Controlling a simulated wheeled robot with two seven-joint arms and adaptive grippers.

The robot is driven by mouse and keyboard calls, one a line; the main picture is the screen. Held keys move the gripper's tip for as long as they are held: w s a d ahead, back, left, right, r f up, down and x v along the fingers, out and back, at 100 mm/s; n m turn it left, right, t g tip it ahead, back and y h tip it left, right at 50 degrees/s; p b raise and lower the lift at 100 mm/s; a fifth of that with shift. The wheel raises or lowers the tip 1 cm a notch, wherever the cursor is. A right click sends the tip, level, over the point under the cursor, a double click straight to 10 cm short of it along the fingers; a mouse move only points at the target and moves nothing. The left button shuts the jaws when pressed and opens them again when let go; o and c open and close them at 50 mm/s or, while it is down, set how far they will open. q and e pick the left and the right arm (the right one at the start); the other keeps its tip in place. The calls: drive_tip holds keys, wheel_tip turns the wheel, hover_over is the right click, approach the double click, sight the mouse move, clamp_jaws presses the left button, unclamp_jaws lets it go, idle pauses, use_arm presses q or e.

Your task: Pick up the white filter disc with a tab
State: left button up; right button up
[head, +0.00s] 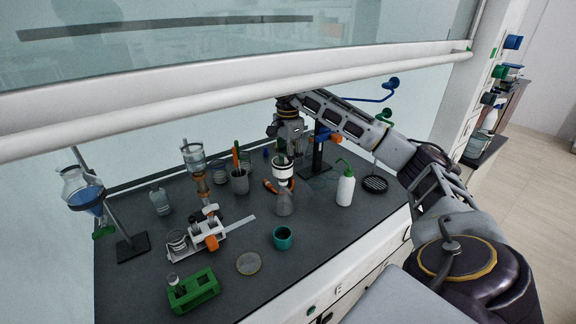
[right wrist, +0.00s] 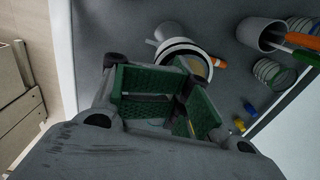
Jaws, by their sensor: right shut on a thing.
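My right gripper (head: 288,140) reaches in under the sash and points down just above a white and black funnel top (head: 283,170) on a grey flask (head: 284,205). In the right wrist view its green-padded fingers (right wrist: 180,106) are closed together on a thin thing, of which only a small pale sliver shows between the pads. I take it for the white filter disc, but its round shape and tab are hidden. The round funnel mouth (right wrist: 207,53) shows just beyond the fingers. My left gripper is not in view.
A teal cup (head: 283,238), green rack (head: 193,291) and round shallow dish (head: 248,263) stand nearer the front. A white wash bottle (head: 345,188) is right of the flask, and a grey pen cup (head: 239,184) left. The glass sash (head: 230,60) hangs above.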

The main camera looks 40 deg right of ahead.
wheel_tip(320, 180, up, 6)
drive_tip(key=p, duration=0.1)
idle(0.4)
